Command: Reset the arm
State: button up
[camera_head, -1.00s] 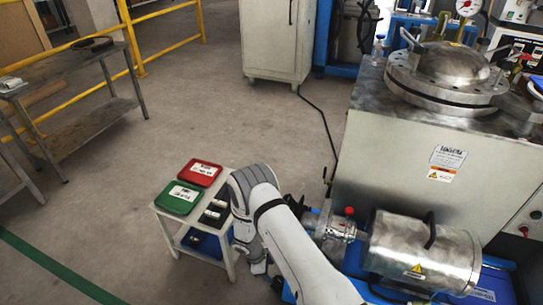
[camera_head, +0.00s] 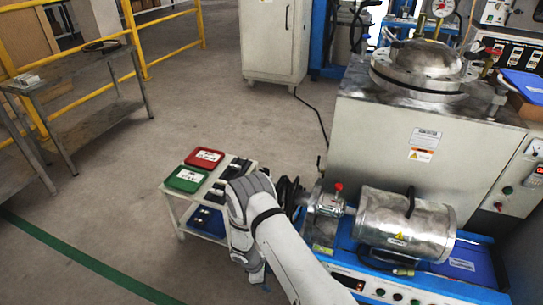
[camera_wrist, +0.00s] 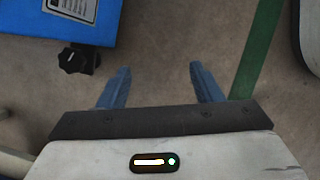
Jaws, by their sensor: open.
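My gripper (camera_wrist: 160,85) shows in the wrist view with its two blue fingers spread apart. It is open, with nothing between the fingers, and the bare floor lies below it. In the head view my white arm is bent in front of the small white cart, and the gripper fingers cannot be made out there.
The small cart (camera_head: 174,193) holds a red tray (camera_head: 204,158) and a green tray (camera_head: 186,180). The large grey machine (camera_head: 400,155) stands on the right with a metal cylinder (camera_head: 405,222) on its blue base. A metal table (camera_head: 100,62) stands at left. Open floor lies between.

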jog(key=w+d+r+m+p, duration=0.2)
jog(key=w+r+p, duration=0.15)
jog(key=r, duration=1.05)
jog(key=w+d+r+m+p, duration=0.15)
jog(key=r+p, duration=0.35)
jog(key=r, duration=0.8)
jog(key=s+d+r+m+y+p, duration=0.1)
jog(key=s+d+r+m+p, duration=0.15)
jog(key=r, duration=0.85)
jog(key=s+d+r+m+p, duration=0.1)
jog(key=d+r+m+p, duration=0.2)
jog(key=r, duration=0.7)
jog(key=s+d+r+m+y+p, duration=0.15)
jog(key=r+p, duration=0.25)
jog(key=r, duration=0.7)
jog(key=s+d+r+m+t+y+p, duration=0.1)
jog(key=s+d+r+m+p, duration=0.2)
jog(key=s+r+p, duration=0.3)
jog(key=s+d+r+m+t+y+p, duration=0.1)
jog(key=s+d+r+m+p, duration=0.2)
jog(key=s+r, duration=1)
notch_tip(320, 180, up, 8)
jog(key=m+p, duration=0.1)
jog(key=p, duration=0.2)
jog(key=shift+s+d+t+p, duration=0.35)
jog(key=shift+t+p, duration=0.05)
jog(key=shift+f, duration=0.1)
jog(key=shift+c, duration=0.2)
